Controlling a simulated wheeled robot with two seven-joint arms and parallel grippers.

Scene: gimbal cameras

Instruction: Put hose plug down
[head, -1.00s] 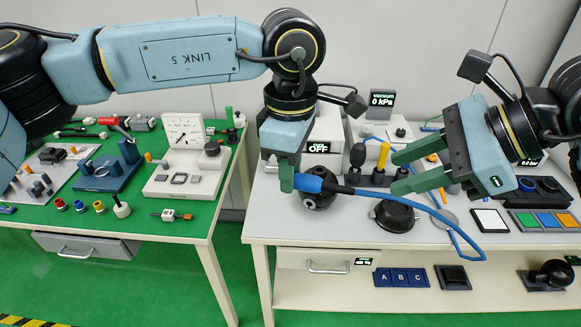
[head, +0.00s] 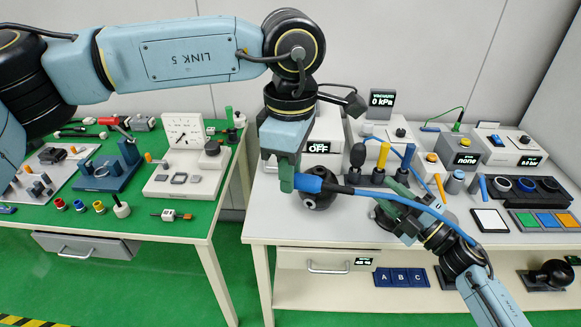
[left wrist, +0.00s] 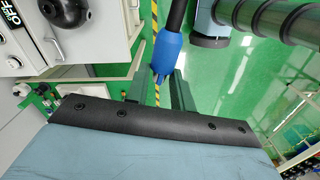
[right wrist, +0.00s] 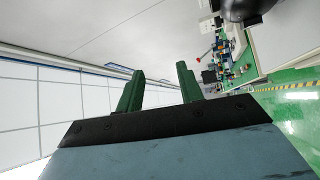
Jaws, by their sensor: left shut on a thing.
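The hose plug (head: 318,185) has a blue body and a black end, with a blue hose (head: 430,210) trailing right. My left gripper (head: 287,188) is shut on it and holds it over the front of the right table. In the left wrist view the blue plug (left wrist: 167,52) sits at the fingertips of my left gripper (left wrist: 160,75). My right gripper (head: 393,200) is low over the right table, beside the hose, partly hidden by it. In the right wrist view, the fingers of my right gripper (right wrist: 160,75) stand apart with nothing between them.
Below the plug is a dark round fixture (head: 318,202). Black and yellow upright handles (head: 380,165) stand behind the hose. A white pad (head: 490,221) and a coloured tile tray (head: 545,219) lie to the right. The green table (head: 150,228) on the left is crowded.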

